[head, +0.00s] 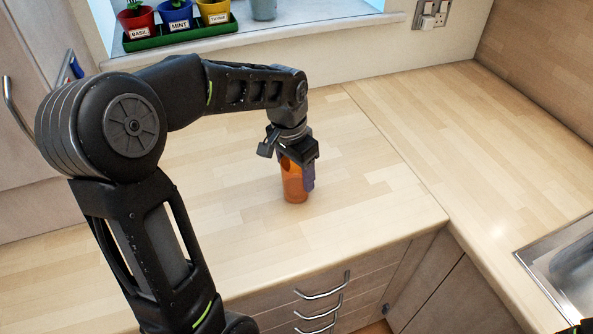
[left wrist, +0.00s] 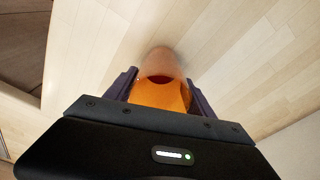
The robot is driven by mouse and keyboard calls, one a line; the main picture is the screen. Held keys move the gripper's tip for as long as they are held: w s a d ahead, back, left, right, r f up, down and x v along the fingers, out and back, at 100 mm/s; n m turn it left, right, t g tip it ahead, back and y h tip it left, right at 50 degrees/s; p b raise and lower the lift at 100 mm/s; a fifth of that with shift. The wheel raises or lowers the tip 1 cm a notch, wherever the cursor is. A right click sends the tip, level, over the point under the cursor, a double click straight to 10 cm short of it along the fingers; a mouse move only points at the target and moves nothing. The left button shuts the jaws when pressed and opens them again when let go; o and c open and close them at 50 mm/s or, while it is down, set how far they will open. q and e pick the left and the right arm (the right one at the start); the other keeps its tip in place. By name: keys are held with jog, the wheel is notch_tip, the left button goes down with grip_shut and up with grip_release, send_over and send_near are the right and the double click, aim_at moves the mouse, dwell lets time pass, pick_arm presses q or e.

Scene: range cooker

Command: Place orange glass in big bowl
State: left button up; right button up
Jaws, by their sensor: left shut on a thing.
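In the left wrist view the orange glass (left wrist: 160,94) sits between the two purple-grey fingers of the left gripper (left wrist: 162,88). I cannot tell whether the glass base touches the counter. The big bowl is not in view. My right gripper is not clearly in view.
The wooden counter (head: 400,150) is clear around the glass. A metal sink (head: 560,262) is at the right edge. Drawers with metal handles (head: 322,290) are below the front edge. A green tray (head: 180,36) with potted herbs stands on the windowsill.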

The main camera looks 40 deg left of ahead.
pick_arm(q)
jog(key=shift+f, duration=0.1)
jog(key=o, duration=1.7)
jog(key=shift+c, duration=0.2)
notch_tip(320, 180, up, 12)
jog(key=s, duration=0.1)
jog(key=shift+s+a+b, duration=0.15)
jog(key=shift+s+b, duration=0.05)
jog(key=shift+b, duration=0.25)
jog(key=shift+o, duration=0.3)
